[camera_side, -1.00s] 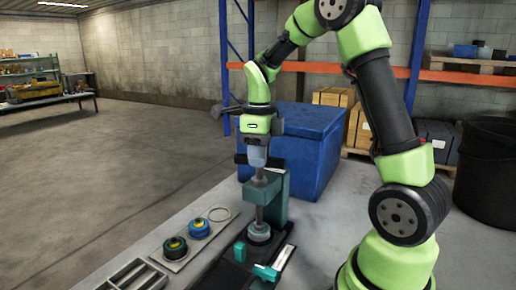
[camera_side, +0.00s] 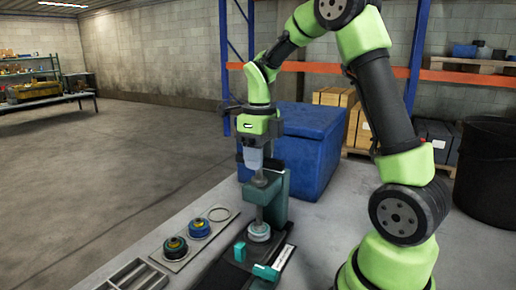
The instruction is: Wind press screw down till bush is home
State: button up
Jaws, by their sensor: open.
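The teal press (camera_side: 278,205) stands on the bench with its upright frame and a vertical grey screw (camera_side: 260,196). The lower end of the screw meets a pale round piece (camera_side: 259,231) on the press base; whether this is the bush, and how deep it sits, I cannot tell. My gripper (camera_side: 254,158) points straight down over the top of the screw. Its jaws are open around or just above the screw head; the fingers hide the head, so contact is unclear.
A grey compartment tray (camera_side: 135,275) is at front left. A blue box (camera_side: 312,150) stands close behind the press.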

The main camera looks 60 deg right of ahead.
jog(key=shift+r, duration=2.75)
jog(key=shift+r, duration=2)
